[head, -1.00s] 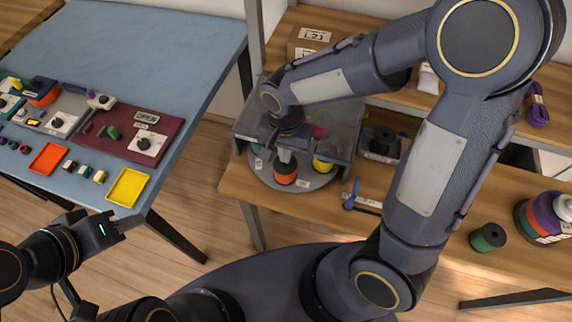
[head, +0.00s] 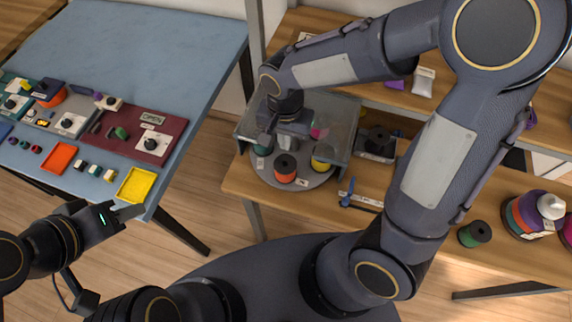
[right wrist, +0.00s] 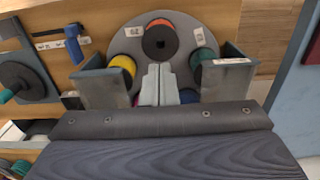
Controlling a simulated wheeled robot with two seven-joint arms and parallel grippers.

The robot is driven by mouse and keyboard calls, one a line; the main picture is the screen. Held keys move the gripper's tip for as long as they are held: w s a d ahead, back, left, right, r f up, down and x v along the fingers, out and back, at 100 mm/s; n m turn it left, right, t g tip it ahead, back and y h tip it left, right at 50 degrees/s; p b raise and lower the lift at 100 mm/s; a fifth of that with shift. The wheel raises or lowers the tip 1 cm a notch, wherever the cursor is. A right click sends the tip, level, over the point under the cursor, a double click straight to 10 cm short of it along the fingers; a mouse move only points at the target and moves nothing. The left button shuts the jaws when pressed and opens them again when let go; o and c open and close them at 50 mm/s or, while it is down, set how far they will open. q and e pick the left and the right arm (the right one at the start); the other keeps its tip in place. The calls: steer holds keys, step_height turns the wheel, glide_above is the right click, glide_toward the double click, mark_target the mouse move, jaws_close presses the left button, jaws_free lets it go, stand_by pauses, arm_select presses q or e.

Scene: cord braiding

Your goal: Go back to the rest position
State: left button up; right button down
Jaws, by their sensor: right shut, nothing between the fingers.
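My right gripper (head: 288,142) is over the braiding stand on the wooden bench, between its grey walls. In the right wrist view its two fingers (right wrist: 160,84) are together with nothing between them. They point at a grey round plate (right wrist: 185,42) carrying an orange spool (right wrist: 160,40), a yellow spool (right wrist: 124,66) and a green spool (right wrist: 200,57). The orange spool also shows in the head view (head: 285,168), just in front of the fingers and apart from them. My left gripper (head: 126,213) is beside the blue table's front corner, seen edge-on, apparently empty; its opening is unclear.
A yellow tray (head: 136,185) and an orange tray (head: 59,157) lie on the blue table (head: 150,50). A blue-handled tool (head: 347,192), a dark green spool (head: 475,233) and stacked coloured spools (head: 528,214) are on the bench. Stand walls (right wrist: 105,88) flank the right fingers.

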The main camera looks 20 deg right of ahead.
stand_by(0.3)
steer(key=s+d+r+n+t+y, duration=0.2)
steer(key=s+d+r, duration=0.2)
steer(key=s+r, duration=0.1)
steer(key=s+d+r+n+t+y, duration=0.1)
steer(key=s+d+r+n+t, duration=0.2)
steer(key=s+d+r, duration=0.2)
steer(key=s, duration=0.3)
steer(key=shift+t+y, duration=0.3)
steer(key=shift+y, duration=0.1)
steer(key=shift+r, duration=0.1)
stand_by(0.9)
